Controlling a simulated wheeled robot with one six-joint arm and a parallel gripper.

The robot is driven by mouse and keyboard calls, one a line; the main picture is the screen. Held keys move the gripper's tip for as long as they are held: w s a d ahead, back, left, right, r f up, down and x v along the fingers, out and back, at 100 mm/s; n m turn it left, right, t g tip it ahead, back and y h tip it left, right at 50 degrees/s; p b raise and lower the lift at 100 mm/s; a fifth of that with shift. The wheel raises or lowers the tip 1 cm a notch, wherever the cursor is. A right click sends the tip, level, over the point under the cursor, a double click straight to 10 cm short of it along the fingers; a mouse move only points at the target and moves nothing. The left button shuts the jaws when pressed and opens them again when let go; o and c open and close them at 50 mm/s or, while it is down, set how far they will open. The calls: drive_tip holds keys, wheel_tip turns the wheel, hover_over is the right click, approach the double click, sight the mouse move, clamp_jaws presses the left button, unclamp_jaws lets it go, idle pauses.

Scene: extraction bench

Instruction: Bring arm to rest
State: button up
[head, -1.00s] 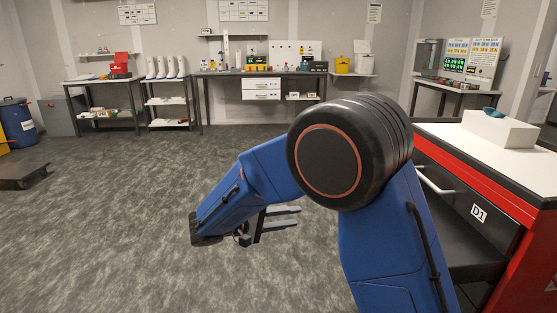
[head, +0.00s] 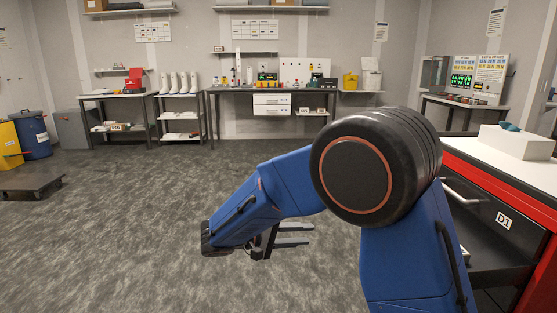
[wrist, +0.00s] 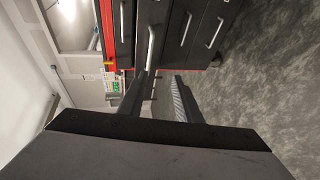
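My gripper (head: 292,235) hangs over open floor at the end of my bent blue arm, left of the red workbench. Its two dark fingers are apart with nothing between them. In the wrist view the fingers (wrist: 163,90) also stand apart and empty, with drawer fronts and floor beyond. My arm's elbow, a large black joint with an orange ring, hides part of the room behind it.
The red workbench (head: 536,193) with a dark drawer front marked D1 (head: 503,221) is close on the right. A white block (head: 516,141) with a teal item (head: 509,127) stands on it. A flat trolley (head: 33,186) is at left. The middle floor is clear.

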drive_tip(key=s+d+r+m+g+y, duration=0.1)
drive_tip(key=s+d+g+y, duration=0.2)
drive_tip(key=s+d, duration=0.45)
drive_tip(key=s+d+r+m+g+y, duration=0.15)
drive_tip(key=s+d, duration=0.35)
drive_tip(key=d, duration=0.6)
drive_tip(key=s+d+m+t+y, duration=0.1)
drive_tip(key=s+d+t+y, duration=0.2)
drive_tip(key=s+y, duration=0.6)
drive_tip(key=s+f, duration=0.1)
drive_tip(key=s, duration=0.8)
drive_tip(key=shift+s+d, duration=0.3)
drive_tip(key=shift+d, duration=0.05)
